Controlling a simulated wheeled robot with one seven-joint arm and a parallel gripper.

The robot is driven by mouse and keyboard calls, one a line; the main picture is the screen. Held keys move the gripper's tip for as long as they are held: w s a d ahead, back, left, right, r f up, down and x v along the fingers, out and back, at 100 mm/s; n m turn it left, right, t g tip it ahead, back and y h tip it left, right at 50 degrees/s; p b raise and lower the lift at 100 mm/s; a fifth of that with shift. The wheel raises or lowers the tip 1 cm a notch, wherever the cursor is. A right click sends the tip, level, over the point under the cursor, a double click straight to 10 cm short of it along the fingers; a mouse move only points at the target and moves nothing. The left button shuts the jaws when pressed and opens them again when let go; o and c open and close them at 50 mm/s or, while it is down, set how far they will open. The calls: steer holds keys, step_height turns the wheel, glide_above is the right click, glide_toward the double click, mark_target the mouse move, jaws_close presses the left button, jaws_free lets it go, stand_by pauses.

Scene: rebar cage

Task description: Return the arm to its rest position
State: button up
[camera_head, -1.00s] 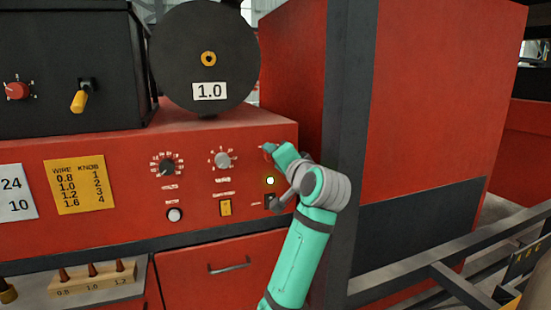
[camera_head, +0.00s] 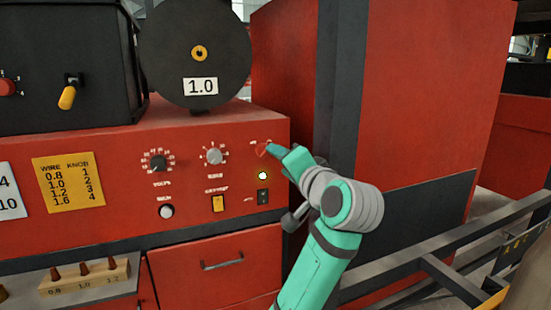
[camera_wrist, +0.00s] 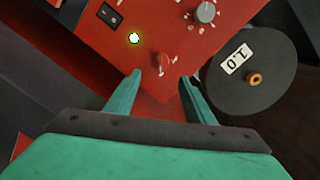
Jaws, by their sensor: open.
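My gripper (camera_wrist: 160,80) is open and empty in the wrist view, its two teal fingers apart. A small red knob (camera_wrist: 161,61) on the red panel lies just beyond the fingertips, with no visible contact. In the head view my gripper (camera_head: 275,150) is in front of the panel's right part, close to the same red knob (camera_head: 262,151), which it partly overlaps. My teal and grey arm is bent and reaches up from the bottom of the picture.
The red panel (camera_head: 110,150) carries a lit green lamp (camera_head: 263,175), a black rocker switch (camera_head: 263,197) and dials. A black spool (camera_head: 195,80) marked 1.0 stands above. A dark post (camera_head: 338,90) is close behind my arm. Grey rails (camera_head: 430,245) run at right.

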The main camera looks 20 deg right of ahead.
steer(key=shift+s, duration=0.55)
